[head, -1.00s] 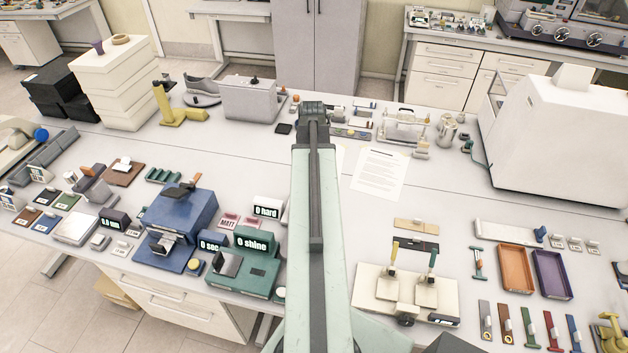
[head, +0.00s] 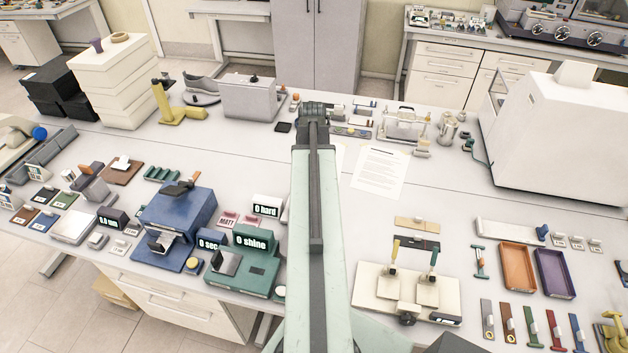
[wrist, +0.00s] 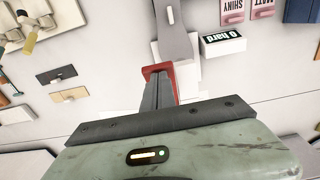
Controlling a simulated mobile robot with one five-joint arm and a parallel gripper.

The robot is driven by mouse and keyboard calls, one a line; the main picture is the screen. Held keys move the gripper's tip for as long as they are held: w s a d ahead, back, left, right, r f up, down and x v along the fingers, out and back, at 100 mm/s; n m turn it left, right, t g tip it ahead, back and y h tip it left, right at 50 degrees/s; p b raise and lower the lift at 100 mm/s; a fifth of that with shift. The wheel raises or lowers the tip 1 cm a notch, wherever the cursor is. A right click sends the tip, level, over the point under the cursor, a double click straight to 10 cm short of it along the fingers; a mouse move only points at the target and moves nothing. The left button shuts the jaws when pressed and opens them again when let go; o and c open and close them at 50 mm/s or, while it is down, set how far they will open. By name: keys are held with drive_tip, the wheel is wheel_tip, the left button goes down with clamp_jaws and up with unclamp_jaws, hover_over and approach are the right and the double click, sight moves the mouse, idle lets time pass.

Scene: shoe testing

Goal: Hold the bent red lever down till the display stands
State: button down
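The bent red lever (wrist: 174,82) shows in the wrist view as a red edge above and to the right of my fingers, which cover most of it. My gripper (wrist: 158,78) has its dark fingers together over the lever. I cannot tell whether they touch it. The display (wrist: 222,43) is a small box reading "0 hard", up and to the right of the fingers. It also shows in the head view (head: 266,210), left of my arm. In the head view my arm hides the lever and my fingertips.
A grey plate (wrist: 174,18) and a pale block stand close to the fingers. A green "0 shine" device (head: 243,274) and a blue device (head: 178,220) stand left of my arm. A cream base with two handles (head: 375,292) stands right.

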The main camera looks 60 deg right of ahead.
wheel_tip(320, 180, down, 8)
drive_tip(key=b, duration=0.7)
drive_tip(key=shift+r, duration=0.25)
idle(0.3)
drive_tip(key=shift+r, duration=0.1)
idle(1.7)
wheel_tip(320, 180, up, 12)
drive_tip(key=p, duration=1.2)
idle(0.5)
